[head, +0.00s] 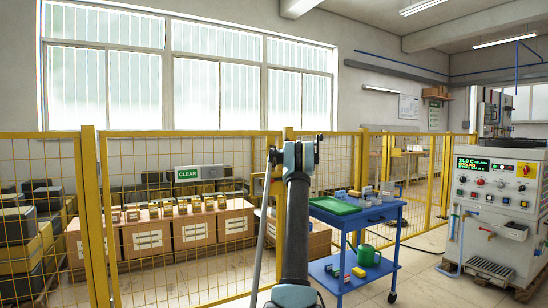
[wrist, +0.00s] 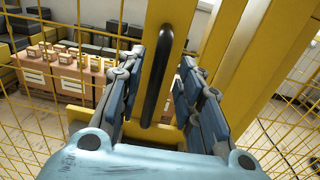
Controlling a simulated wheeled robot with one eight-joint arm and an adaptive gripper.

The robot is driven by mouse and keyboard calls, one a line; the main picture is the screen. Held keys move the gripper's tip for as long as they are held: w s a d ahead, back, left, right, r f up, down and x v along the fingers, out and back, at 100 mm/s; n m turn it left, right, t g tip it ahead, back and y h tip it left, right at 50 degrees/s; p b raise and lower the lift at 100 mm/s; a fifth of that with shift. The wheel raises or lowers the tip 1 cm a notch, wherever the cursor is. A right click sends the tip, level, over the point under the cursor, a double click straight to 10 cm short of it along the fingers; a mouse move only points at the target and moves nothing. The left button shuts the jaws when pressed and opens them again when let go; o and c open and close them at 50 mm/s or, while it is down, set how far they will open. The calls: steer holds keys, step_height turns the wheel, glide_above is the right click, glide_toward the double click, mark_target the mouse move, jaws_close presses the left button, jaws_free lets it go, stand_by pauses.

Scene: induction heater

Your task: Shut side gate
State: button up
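The side gate looks to be the yellow mesh panel (head: 190,134) on the left of the head view, with its right end partly behind my arm. In the wrist view its yellow upright (wrist: 178,42) carries a black vertical bar handle (wrist: 156,72). My gripper (wrist: 162,60) is open, with one finger on each side of the handle. Gaps show between the handle and both fingers. A second, thicker yellow post (wrist: 250,50) stands just right of the upright, with a strip of background between them. I cannot tell how far the gate stands open.
A blue trolley (head: 370,218) with a green tray (head: 335,206) stands right of my arm, a green watering can (head: 367,255) on its lower shelf. A control cabinet (head: 495,205) stands far right. Behind the mesh are cardboard boxes (head: 147,240) and a green CLEAR sign (head: 198,173).

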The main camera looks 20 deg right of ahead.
steer(key=v, duration=0.7)
steer(key=shift+s, duration=0.2)
